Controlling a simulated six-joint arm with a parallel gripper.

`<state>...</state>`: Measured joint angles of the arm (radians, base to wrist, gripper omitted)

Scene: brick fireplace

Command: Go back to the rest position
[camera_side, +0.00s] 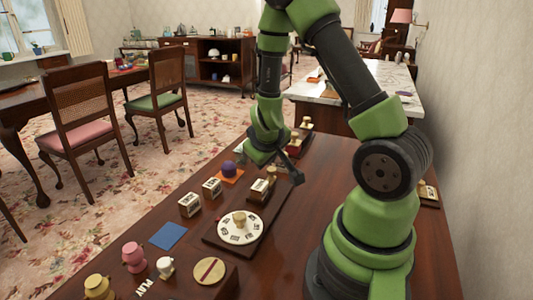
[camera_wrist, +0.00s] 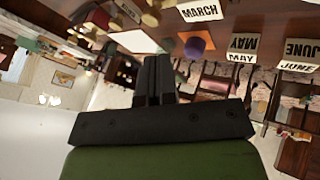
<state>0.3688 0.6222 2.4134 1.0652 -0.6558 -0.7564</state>
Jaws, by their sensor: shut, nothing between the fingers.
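My gripper (camera_side: 296,176) hangs over the dark wooden table (camera_side: 150,222), near the middle, in the side view. In the wrist view my gripper (camera_wrist: 153,65) has its two dark fingers together with nothing between them. In the side view it is above and just right of a small white block with a wooden knob (camera_side: 260,189). My arm bends high above the table. Its base stands at the table's right side.
A round dial (camera_side: 240,228) with a knob lies in front. White month blocks (camera_side: 190,204) and a purple piece on an orange square (camera_side: 229,171) stand left. A blue square (camera_side: 168,236), pink pot (camera_side: 134,257) and yellow pot (camera_side: 98,287) are near the front left. A wall is right.

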